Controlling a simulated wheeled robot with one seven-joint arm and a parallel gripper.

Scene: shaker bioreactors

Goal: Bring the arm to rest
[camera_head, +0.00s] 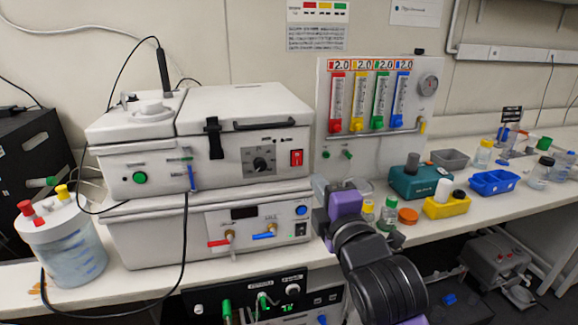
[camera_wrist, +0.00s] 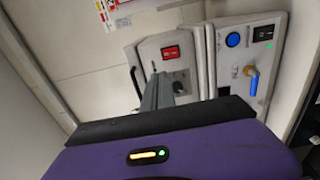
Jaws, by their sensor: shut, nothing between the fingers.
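My arm (camera_head: 385,280) rises from the lower right in the head view, in front of the bench. My gripper (camera_wrist: 157,85) is shut and empty, its narrow grey fingers together in the wrist view. In the head view its purple and black body (camera_head: 345,203) is by the right side of the stacked white bioreactor units. The upper unit (camera_head: 245,105) has a red switch and a black dial. The lower unit (camera_head: 265,232) has red and blue taps. The wrist view shows these unit fronts beyond the fingers, tilted. I cannot tell the exact gap between fingers and units.
A flowmeter panel (camera_head: 347,145) stands behind my gripper. Small bottles, a teal device (camera_head: 418,183), a yellow block (camera_head: 447,207) and a blue tray (camera_head: 493,183) are to the right on the bench. A clear vessel (camera_head: 62,245) stands at left with cables nearby.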

